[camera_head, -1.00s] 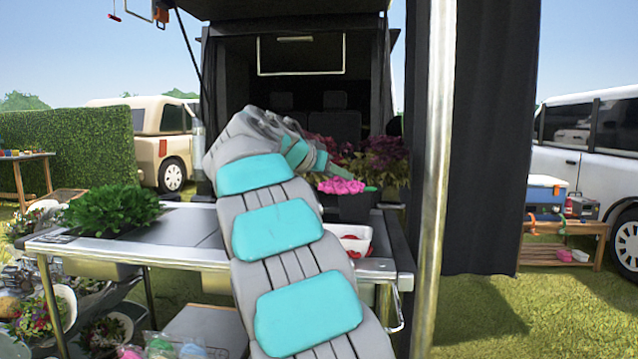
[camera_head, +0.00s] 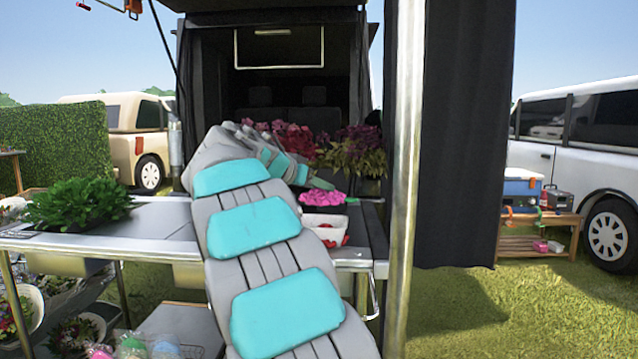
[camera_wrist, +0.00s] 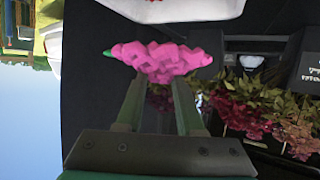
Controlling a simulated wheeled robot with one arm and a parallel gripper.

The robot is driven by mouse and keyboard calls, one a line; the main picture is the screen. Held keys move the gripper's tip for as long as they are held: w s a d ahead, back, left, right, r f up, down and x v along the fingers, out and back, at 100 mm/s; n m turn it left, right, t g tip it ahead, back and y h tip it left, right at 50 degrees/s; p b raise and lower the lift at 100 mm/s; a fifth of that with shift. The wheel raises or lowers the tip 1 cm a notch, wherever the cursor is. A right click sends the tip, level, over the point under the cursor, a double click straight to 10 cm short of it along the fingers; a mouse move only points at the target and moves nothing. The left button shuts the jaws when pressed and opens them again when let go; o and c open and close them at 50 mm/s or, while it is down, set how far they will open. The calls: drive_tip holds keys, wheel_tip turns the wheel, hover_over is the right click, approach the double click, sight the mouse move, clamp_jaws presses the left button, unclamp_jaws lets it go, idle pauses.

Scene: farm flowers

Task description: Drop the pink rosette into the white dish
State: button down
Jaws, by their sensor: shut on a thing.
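The pink rosette (camera_wrist: 160,60) is between the fingertips of my gripper (camera_wrist: 157,88), which is shut on it, in the wrist view. In the head view the rosette (camera_head: 323,198) shows just above and behind the white dish (camera_head: 313,224). The dish stands near the right end of the metal counter and has red things in it. A white surface that looks like the dish (camera_wrist: 172,12) shows at the top edge of the wrist view, apart from the rosette. My arm hides much of the gripper in the head view.
The metal counter (camera_head: 150,228) carries a green leafy plant (camera_head: 78,203) at left. Dark red and purple flowers (camera_head: 350,155) stand behind the rosette. A metal pole (camera_head: 403,180) rises close to the right of the counter, with a black curtain (camera_head: 465,130) beside it.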

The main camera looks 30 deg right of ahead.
drive_tip(key=shift+c, duration=2.2)
unclamp_jaws()
drive_tip(key=v, duration=0.8)
drive_tip(key=shift+b, duration=0.4)
